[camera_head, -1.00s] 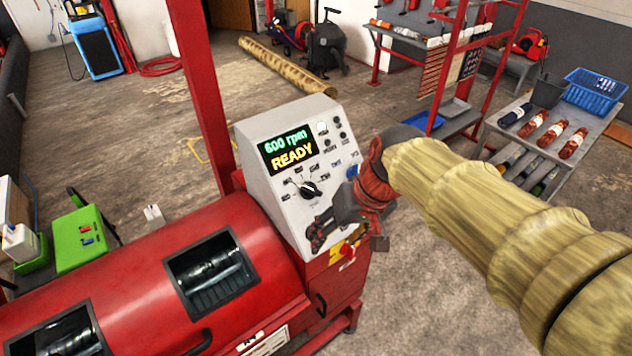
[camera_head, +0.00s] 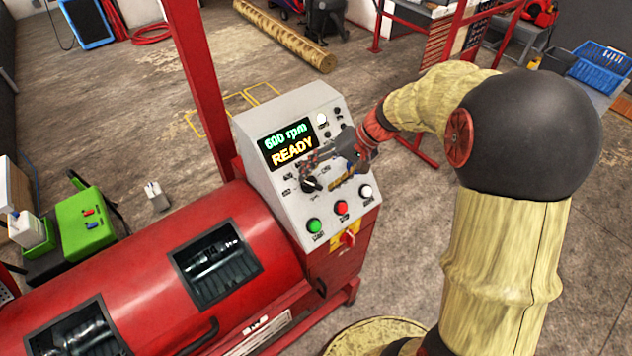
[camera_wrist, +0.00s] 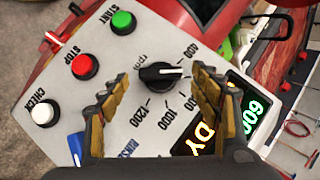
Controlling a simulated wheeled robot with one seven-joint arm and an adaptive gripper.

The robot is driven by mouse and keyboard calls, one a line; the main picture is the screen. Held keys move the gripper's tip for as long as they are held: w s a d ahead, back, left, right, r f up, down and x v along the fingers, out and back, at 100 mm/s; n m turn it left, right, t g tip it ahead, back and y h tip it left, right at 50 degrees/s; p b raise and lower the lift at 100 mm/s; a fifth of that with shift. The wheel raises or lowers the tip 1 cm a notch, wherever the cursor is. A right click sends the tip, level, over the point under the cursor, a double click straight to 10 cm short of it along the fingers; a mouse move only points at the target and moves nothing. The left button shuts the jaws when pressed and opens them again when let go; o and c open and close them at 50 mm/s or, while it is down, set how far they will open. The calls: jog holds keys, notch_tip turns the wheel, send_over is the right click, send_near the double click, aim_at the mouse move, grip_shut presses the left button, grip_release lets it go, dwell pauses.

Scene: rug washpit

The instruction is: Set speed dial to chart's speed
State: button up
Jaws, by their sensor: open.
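The black speed dial (camera_head: 311,185) is on the sloped grey panel (camera_head: 292,113) of the red machine (camera_head: 130,270). In the wrist view the dial (camera_wrist: 160,72) sits between my gripper's (camera_wrist: 155,77) open fingers, with no clear contact. Its white pointer line points right, towards the right finger, which hides labels there. The labels 400, 1000 and 1200 are readable around it. The display (camera_head: 287,145) reads "600 rpm" and "READY". In the head view my gripper (camera_head: 330,163) is over the panel and partly covers the dial's labels. I cannot make out a speed chart.
Green start (camera_head: 314,226), red stop (camera_head: 342,207) and white check (camera_head: 366,191) buttons line the panel's lower edge. A blue switch (camera_wrist: 77,147) is close to the left finger. A red post (camera_head: 200,80) stands left of the panel. Open floor lies behind the machine.

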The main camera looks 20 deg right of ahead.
jog(key=shift+x, duration=1.05)
jog(key=shift+c, duration=1.1)
jog(key=c, duration=0.9)
